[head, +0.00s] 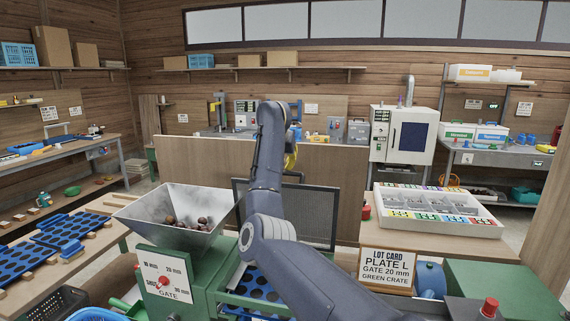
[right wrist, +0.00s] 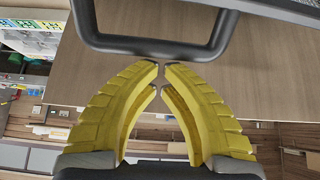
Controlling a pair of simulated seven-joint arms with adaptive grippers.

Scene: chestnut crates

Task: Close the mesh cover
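The mesh cover (head: 315,215) is a dark-framed grey mesh panel. In the head view it stands raised behind the blue plate with round holes (head: 250,293), partly hidden by my right arm. Its dark loop handle (right wrist: 150,45) crosses the top of the right wrist view, with a corner of the mesh (right wrist: 299,7) at upper right. My right gripper (right wrist: 160,68) has yellow fingers with tips almost together and nothing between them. The tips are just short of the handle bar; I cannot tell if they touch it. In the head view the right gripper (head: 291,160) is mostly hidden behind my arm. My left gripper is out of view.
A metal hopper (head: 157,222) holding chestnuts stands left of the cover on a green machine (head: 205,278). A white sorting tray (head: 462,226) and a lot card (head: 387,266) are to the right. A wooden partition (head: 210,165) stands behind the cover.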

